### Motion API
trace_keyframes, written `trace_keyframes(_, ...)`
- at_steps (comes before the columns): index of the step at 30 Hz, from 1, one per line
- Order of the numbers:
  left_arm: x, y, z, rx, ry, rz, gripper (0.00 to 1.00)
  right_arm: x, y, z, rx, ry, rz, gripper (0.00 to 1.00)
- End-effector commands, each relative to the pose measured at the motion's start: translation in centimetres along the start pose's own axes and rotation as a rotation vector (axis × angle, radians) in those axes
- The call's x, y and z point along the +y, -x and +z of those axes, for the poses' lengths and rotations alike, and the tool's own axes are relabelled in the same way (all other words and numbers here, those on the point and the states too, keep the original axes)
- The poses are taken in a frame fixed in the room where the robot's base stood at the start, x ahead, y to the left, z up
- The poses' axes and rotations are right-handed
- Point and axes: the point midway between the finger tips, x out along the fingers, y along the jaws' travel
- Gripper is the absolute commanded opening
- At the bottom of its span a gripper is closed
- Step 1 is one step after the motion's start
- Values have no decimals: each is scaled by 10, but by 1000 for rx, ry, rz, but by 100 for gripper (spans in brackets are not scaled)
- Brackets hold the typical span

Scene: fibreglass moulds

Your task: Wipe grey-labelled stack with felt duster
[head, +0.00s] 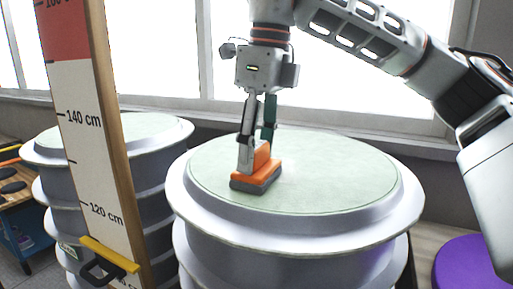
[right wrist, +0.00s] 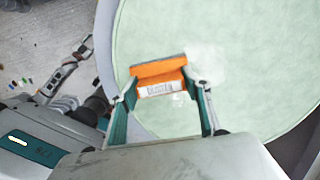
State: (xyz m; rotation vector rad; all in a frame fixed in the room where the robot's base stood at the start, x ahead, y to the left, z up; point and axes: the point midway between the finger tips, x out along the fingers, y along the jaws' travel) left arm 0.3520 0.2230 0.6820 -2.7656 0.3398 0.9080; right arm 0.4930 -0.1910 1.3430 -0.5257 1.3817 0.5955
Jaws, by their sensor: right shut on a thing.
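The orange felt duster (head: 257,172) with a grey pad rests on the pale green top of the nearer mould stack (head: 300,232), left of its middle. My right gripper (head: 255,150) is shut on the duster from above. In the right wrist view the duster (right wrist: 161,72) sits between the two fingers and bears a white label with printed text. A whitish patch (right wrist: 205,62) lies on the green top beside it. No grey label shows on this stack. My left gripper does not show clearly in either view.
A second mould stack (head: 165,208) stands to the left, partly behind a tall measuring board (head: 88,125) with a yellow slider (head: 108,254). A wooden bench (head: 20,185) is at the far left. A purple round seat (head: 462,262) is at lower right. Windows are behind.

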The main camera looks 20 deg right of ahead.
Motion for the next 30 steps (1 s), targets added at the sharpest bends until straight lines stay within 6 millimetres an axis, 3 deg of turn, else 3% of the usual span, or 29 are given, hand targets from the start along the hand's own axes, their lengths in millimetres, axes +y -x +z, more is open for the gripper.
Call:
trace_keyframes(11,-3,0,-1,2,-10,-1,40,-2,-1,-18,2,-2,1,31)
trace_keyframes(20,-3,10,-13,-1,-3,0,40,-23,2,-18,3,-4,1,31)
trace_keyframes(30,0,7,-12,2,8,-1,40,-43,0,-18,2,-3,0,31)
